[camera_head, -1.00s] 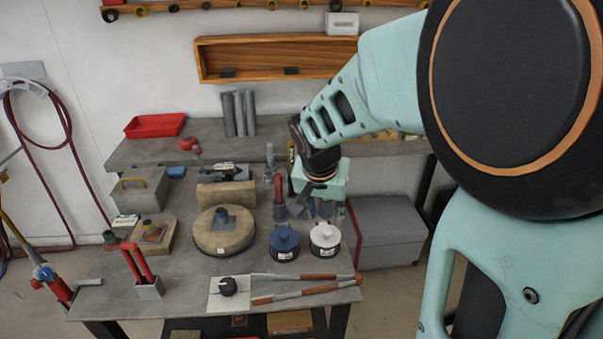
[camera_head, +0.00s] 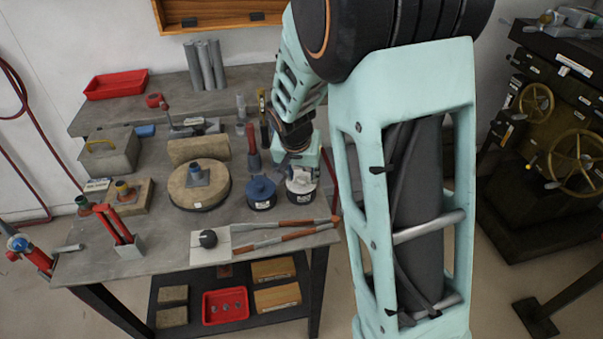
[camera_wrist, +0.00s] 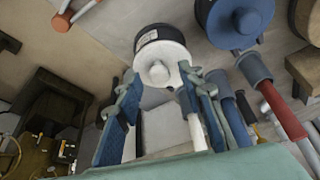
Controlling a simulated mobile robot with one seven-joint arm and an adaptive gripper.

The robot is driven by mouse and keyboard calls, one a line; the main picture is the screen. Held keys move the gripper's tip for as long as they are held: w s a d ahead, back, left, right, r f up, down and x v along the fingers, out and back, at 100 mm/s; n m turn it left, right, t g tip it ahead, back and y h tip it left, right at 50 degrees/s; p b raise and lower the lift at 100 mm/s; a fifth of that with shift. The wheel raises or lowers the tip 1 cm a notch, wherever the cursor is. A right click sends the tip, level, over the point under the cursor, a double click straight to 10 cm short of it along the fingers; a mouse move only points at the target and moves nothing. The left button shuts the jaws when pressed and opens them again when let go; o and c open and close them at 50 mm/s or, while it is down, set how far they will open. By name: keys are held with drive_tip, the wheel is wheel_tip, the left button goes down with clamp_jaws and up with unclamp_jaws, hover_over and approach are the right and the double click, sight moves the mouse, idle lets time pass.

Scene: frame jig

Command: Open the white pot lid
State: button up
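The white pot (camera_head: 301,188) stands on the grey workbench (camera_head: 155,240), near its right edge, with its white lid on top. In the wrist view the white lid (camera_wrist: 172,52) with its round knob (camera_wrist: 159,73) is at upper centre, above a black pot body. My gripper (camera_wrist: 158,82) has its two blue fingers spread apart, one on each side below the knob, with nothing seen held between them. In the head view my gripper (camera_head: 303,168) is over the white pot and partly hides it. I cannot tell whether the fingers touch the lid.
A blue-lidded pot (camera_head: 261,192) stands close to the left of the white pot. A red-handled tool (camera_head: 252,148) stands behind it. Red and grey rods (camera_head: 285,236) lie in front. A large round tan block (camera_head: 199,185) is farther left.

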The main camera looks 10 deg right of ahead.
clamp_jaws()
drive_tip(key=shift+r, duration=0.1)
